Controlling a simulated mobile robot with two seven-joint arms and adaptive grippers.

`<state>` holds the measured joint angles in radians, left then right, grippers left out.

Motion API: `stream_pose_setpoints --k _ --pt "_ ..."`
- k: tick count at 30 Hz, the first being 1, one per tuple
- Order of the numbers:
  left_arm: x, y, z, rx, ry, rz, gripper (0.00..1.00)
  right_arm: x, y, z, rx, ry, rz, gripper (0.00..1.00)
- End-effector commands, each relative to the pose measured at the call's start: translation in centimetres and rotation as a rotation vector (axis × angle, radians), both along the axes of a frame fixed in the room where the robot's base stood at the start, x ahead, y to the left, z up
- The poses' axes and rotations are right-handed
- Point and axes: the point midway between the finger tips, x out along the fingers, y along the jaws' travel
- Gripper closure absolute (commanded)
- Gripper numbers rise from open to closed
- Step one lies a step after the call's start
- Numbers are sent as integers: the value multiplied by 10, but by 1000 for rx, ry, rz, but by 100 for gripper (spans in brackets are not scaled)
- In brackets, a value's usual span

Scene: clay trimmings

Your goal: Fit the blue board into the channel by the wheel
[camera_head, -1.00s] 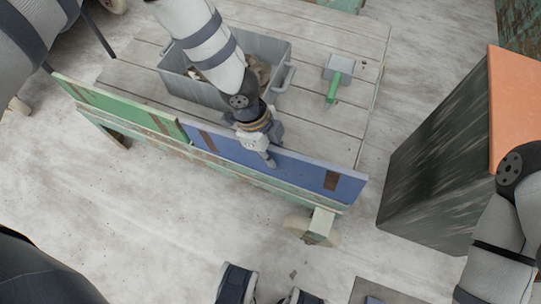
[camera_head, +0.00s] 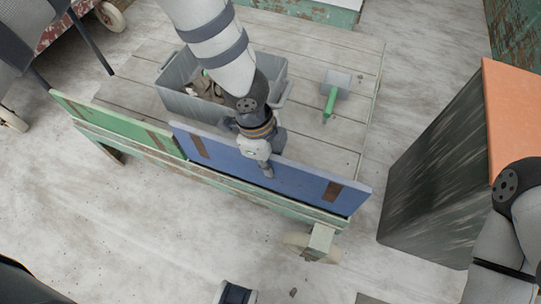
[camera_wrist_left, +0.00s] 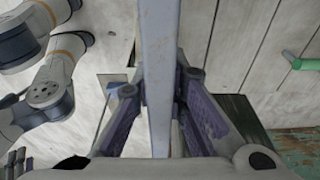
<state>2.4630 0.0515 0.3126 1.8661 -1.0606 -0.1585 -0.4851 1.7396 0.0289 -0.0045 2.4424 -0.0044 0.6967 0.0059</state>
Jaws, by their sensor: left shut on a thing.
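The blue board (camera_head: 300,180) stands on edge along the near side of the low slatted cart, its right end above the corner with the pale wheel (camera_head: 297,241). My left gripper (camera_head: 267,170) is shut on its top edge near the middle. The left wrist view shows the board (camera_wrist_left: 160,80) edge-on between the two fingers. Its left end overlaps the end of the green board (camera_head: 120,125). The channel is along the worn rail (camera_head: 240,190); the blue board hides its inside, so I cannot tell if the lower edge is seated.
On the cart's planks (camera_head: 315,150) are a grey bin (camera_head: 188,104) with clay scraps and a green-handled tool (camera_head: 331,98). A dark block with an orange top (camera_head: 512,110) stands to the right.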

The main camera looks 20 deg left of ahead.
Motion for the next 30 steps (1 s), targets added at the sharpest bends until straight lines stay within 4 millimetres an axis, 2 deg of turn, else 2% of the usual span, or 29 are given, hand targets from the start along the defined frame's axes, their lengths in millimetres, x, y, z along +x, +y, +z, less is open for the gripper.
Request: stream_pose_setpoints --k 5,30 --pt "1 0 -7 11 -2 0 100 -1 0 -3 0 4 0 60" --pt "0 0 -7 12 -2 0 100 1 0 1 0 -2 0 60"
